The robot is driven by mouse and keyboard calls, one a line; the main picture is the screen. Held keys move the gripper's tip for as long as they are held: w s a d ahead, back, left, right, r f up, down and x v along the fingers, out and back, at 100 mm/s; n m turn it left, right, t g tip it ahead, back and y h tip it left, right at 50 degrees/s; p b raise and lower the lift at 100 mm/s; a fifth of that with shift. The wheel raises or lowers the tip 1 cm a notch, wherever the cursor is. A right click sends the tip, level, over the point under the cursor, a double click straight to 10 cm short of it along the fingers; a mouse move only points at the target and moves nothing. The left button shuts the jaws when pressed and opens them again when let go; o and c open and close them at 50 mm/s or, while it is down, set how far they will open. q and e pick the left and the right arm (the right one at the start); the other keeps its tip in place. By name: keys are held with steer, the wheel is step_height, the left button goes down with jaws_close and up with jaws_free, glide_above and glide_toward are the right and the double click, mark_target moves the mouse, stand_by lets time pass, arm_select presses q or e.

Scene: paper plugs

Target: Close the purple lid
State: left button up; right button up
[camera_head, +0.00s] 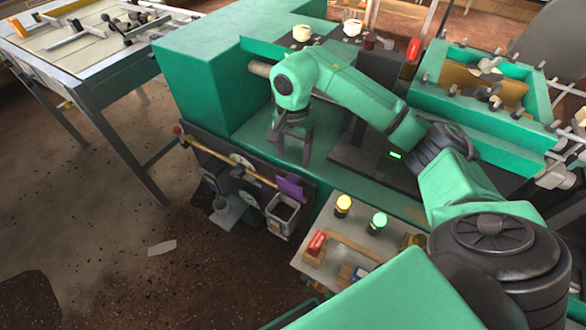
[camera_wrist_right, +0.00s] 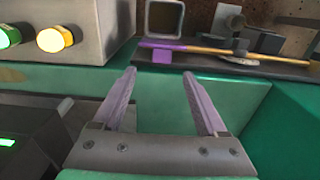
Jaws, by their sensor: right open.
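The purple lid (camera_head: 290,186) stands raised at the back edge of a small grey bin (camera_head: 280,225) on the machine's front panel. The bin's dark opening shows, so the lid is open. In the right wrist view the purple lid (camera_wrist_right: 162,56) shows beyond the fingertips, beside the square bin (camera_wrist_right: 165,18). My right gripper (camera_head: 291,150) is open and empty above the green machine top, behind and above the lid. Its two fingers (camera_wrist_right: 160,85) are spread apart in the wrist view and touch neither lid nor bin. My left gripper is not in view.
A wooden rod (camera_head: 235,162) runs along the front panel past the lid. A control box with a yellow lamp (camera_head: 343,205) and a green lamp (camera_head: 378,222) stands right of the bin. A dark block (camera_head: 350,150) is right of my gripper. Open floor lies in front.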

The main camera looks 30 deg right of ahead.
glide_above(293, 175)
step_height(293, 175, down, 5)
steer(key=shift+s+f+p, duration=0.15)
steer(key=shift+p, duration=0.15)
step_height(293, 175, down, 4)
steer(key=shift+a+r, duration=0.1)
steer(key=shift+r, duration=0.15)
steer(key=shift+f, duration=0.15)
jaws_close()
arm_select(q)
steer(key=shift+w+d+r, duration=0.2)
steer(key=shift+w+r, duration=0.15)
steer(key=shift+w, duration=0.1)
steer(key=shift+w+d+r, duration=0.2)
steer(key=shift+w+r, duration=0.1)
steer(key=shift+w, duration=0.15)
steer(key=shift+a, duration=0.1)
